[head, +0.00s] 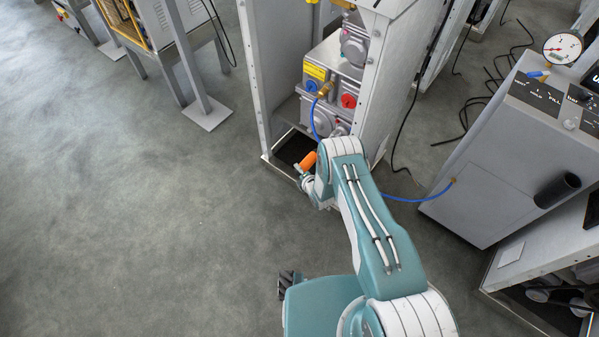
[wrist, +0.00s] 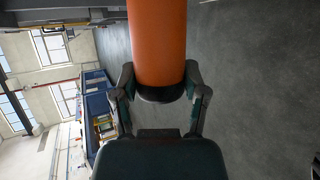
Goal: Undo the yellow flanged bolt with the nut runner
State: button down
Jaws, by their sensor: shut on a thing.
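My gripper (wrist: 160,94) is shut on an orange cylinder, which looks like the nut runner (wrist: 158,40). Its two fingers press on either side near the dark lower end, and its far end runs out of the top of the wrist view. In the head view the orange body (head: 308,161) shows just left of my wrist, in front of the open base of the dispenser frame (head: 375,90). I cannot pick out the yellow flanged bolt in either view. Part of the frame's lower inside is hidden behind my arm.
Inside the frame sit grey housings with a blue cap (head: 311,86), a red cap (head: 348,101) and a yellow label (head: 316,72). A blue hose (head: 405,199) runs to a grey cabinet (head: 500,170) at right. Black cables lie behind. The floor at left is clear.

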jog(key=shift+w+d+r, duration=0.1)
jog(key=shift+w+d, duration=0.15)
jog(key=shift+w, duration=0.2)
dwell(0.7)
jog(key=shift+s+a, duration=0.1)
jog(key=shift+s, duration=0.05)
dwell(0.7)
jog(key=s+a, duration=0.4)
jog(key=s, duration=0.1)
jog(key=shift+s+a, duration=0.2)
jog(key=shift+s, duration=0.2)
dwell(0.3)
